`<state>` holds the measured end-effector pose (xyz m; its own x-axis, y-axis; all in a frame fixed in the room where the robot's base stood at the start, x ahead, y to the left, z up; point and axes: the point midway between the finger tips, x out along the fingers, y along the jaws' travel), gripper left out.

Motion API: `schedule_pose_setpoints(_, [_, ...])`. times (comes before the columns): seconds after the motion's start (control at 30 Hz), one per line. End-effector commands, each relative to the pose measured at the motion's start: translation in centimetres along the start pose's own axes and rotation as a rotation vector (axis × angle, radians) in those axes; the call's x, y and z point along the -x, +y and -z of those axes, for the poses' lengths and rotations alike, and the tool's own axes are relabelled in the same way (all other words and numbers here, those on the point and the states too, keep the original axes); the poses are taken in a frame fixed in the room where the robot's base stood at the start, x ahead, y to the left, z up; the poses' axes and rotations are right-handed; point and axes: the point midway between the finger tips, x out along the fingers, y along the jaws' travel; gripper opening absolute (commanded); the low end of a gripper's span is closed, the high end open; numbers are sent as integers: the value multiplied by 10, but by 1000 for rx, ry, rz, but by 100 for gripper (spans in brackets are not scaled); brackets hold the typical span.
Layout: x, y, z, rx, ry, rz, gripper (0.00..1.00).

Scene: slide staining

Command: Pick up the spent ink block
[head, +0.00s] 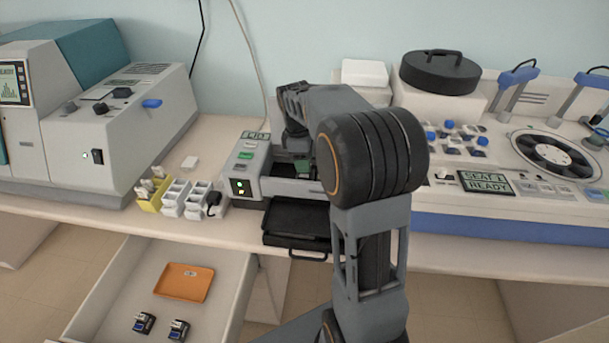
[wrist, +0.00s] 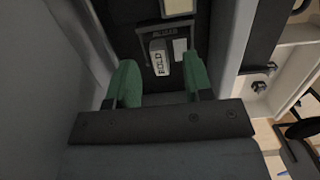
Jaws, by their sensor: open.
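My gripper (wrist: 160,80) is open, its two green fingertips apart and reaching into a dark recess of the slide printer. Ahead of and between the fingertips is a small light grey piece with lettering (wrist: 160,58), beside a white label (wrist: 180,49). I cannot tell if this piece is the spent ink block or a lever; nothing is clearly between the pads. In the head view the printer (head: 247,168) stands on the bench with a lit green indicator, and my arm hides most of its opening. Two small dark blocks (head: 143,323) (head: 179,330) lie in the open drawer.
A black tray (head: 297,222) sticks out at the printer's front. The open drawer (head: 112,285) also holds an orange tray (head: 184,283). Left of the printer are a yellow holder (head: 151,203) and white racks (head: 174,200). A blue-fronted stainer (head: 490,228) stands at right.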

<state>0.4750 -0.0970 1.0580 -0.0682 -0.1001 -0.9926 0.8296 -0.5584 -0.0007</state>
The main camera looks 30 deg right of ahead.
Motion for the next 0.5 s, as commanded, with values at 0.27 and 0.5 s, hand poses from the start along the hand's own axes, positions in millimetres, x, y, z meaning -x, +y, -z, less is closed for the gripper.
schedule_pose_setpoints(0.27, [-16, 0, 0, 0, 0, -1, 47])
schedule_pose_setpoints(0.5, [-16, 0, 0, 0, 1, -1, 39])
